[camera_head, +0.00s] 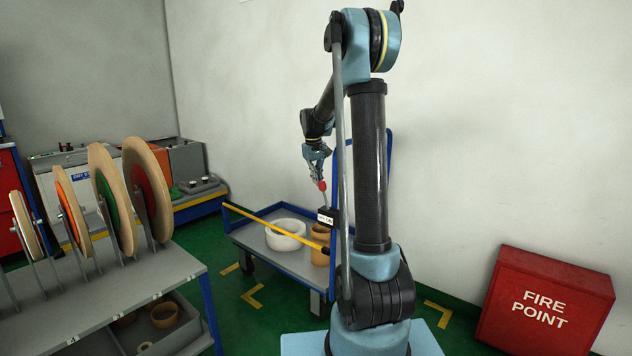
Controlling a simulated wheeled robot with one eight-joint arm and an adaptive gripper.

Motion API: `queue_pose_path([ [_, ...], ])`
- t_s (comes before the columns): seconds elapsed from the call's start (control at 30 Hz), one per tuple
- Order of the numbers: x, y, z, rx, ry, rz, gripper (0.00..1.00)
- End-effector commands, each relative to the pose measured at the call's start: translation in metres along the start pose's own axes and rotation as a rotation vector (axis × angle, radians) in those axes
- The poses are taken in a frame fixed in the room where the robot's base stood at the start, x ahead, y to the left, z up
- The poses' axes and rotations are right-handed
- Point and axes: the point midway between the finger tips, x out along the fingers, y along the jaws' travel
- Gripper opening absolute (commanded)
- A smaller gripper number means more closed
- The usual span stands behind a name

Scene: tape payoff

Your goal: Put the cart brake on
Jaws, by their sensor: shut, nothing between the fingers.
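The cart (284,258) is a grey deck with a blue frame and dark wheels, standing on the green floor behind my arm. A grey lever with a red knob (322,186) rises from a dark box (327,217) with a small white label at the cart's handle end; the lettering is too small to read surely. The lever looks close to upright, leaning slightly left at the top. My gripper (319,176) is shut and points down, right at the red knob. I cannot tell whether its fingertips touch the knob. My arm hides part of the cart's right end.
A white ring (285,235) and tan rolls (320,244) sit on the cart. A yellow bar (274,227) crosses its near side. A rack of reels (116,199) stands on a grey bench (125,292) at left. A red fire point box (545,302) stands at right by the wall.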

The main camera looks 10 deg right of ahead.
Motion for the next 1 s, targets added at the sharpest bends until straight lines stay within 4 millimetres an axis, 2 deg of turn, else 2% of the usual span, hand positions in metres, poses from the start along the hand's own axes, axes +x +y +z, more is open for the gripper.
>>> queue_pose_path([
  [0.17,-0.001,0.001,0.001,0.000,0.000,0.000,0.00],
  [0.4,-0.009,0.008,0.014,0.000,0.000,0.000,0.00],
  [0.67,-0.009,0.008,0.014,-0.001,0.000,0.000,0.00],
  [0.87,-0.008,0.008,0.009,0.000,0.000,0.000,0.00],
  [1.0,-0.004,0.008,-0.002,0.001,-0.001,0.000,0.00],
])
